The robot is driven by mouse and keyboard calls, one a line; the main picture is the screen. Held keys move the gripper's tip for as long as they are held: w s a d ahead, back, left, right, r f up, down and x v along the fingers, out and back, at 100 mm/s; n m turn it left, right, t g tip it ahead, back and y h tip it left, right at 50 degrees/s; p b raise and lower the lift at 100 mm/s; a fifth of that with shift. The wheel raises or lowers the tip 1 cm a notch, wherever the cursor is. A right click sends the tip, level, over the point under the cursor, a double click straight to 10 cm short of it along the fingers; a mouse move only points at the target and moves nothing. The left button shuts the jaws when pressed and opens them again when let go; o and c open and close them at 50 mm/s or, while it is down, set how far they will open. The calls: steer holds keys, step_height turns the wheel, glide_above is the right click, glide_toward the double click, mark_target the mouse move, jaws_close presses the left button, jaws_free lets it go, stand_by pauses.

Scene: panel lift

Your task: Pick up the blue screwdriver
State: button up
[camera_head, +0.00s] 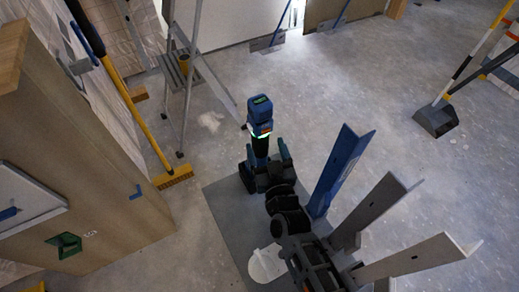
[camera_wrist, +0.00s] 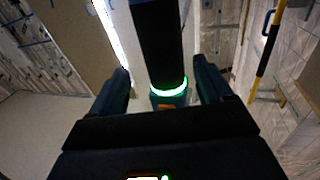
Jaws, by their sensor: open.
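A blue and black tool (camera_head: 260,108) with a lit green ring shows at my gripper in the head view; I take it for the blue screwdriver. My gripper (camera_head: 265,163) is open, one finger on each side, with gaps visible in the wrist view (camera_wrist: 162,85). Contact cannot be told.
Blue and grey angled metal pieces (camera_head: 341,172) stand right of my arm. A wooden cabinet (camera_head: 95,140) is at the left, with a yellow broom (camera_head: 174,177) beside it. A stepladder (camera_head: 190,75) stands behind. The floor (camera_head: 370,90) at the upper right is mostly clear.

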mark_target(262, 144)
steer(key=shift+a+b+x, duration=0.15)
steer(key=shift+b+x, duration=0.05)
steer(key=shift+x, duration=0.95)
steer(key=shift+a+b+x, duration=0.15)
steer(key=shift+x, duration=1.05)
steer(key=shift+s+f, duration=0.1)
steer(key=shift+c, duration=0.2)
jaws_close()
steer(key=shift+r, duration=0.2)
